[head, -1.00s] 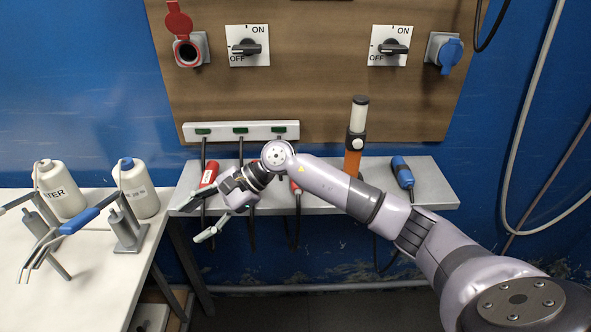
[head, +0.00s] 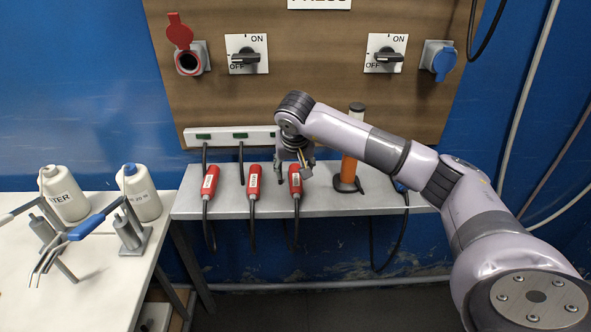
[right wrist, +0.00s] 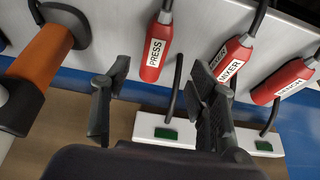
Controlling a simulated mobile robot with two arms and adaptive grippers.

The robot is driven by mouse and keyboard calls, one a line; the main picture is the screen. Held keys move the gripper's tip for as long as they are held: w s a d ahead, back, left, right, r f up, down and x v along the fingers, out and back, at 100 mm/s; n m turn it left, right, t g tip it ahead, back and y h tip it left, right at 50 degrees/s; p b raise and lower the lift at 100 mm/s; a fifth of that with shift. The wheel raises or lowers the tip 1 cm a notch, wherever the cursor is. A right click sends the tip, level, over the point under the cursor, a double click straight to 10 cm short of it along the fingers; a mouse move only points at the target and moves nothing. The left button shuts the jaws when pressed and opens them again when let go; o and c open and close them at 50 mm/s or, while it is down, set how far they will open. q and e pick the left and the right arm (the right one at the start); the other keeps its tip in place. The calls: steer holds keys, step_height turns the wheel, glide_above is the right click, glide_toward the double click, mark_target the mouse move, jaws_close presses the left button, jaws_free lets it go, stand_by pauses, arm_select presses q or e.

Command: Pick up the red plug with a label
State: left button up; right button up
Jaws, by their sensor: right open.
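Three red plugs with white labels lie on the grey shelf (head: 335,204) in the head view: a left one (head: 210,181), a middle one (head: 253,181) and a right one (head: 295,181). In the right wrist view the labels read PRESS on one plug (right wrist: 154,58) and MIXER on another (right wrist: 229,62). The third plug (right wrist: 283,82) has a label hard to read. My right gripper (head: 294,172) is open and empty at the right plug. In the right wrist view the PRESS plug lies ahead of the gap between its fingers (right wrist: 160,88), apart from them. My left gripper is out of view.
An orange cylinder (head: 348,168) stands close right of the gripper. A blue plug (head: 400,187) is mostly hidden behind my arm. A white socket strip (head: 222,137) is behind the plugs. Bottles (head: 64,195) and stands are on the white table (head: 95,290) at left.

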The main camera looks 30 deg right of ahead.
mark_target(296, 184)
steer(key=x, duration=0.3)
steer(key=shift+p, duration=0.3)
steer(key=shift+s+f+p, duration=0.1)
steer(key=shift+f+p, duration=0.4)
steer(key=shift+p, duration=0.05)
steer(key=x, duration=0.1)
steer(key=p+x, duration=0.1)
steer(key=x, duration=0.1)
steer(key=shift+s+d+f+p, duration=0.15)
steer(key=shift+s+f+p, duration=0.1)
steer(key=shift+f+p, duration=0.1)
steer(key=shift+w+f, duration=0.2)
steer(key=shift+f, duration=0.2)
jaws_close()
steer(key=shift+r, duration=0.1)
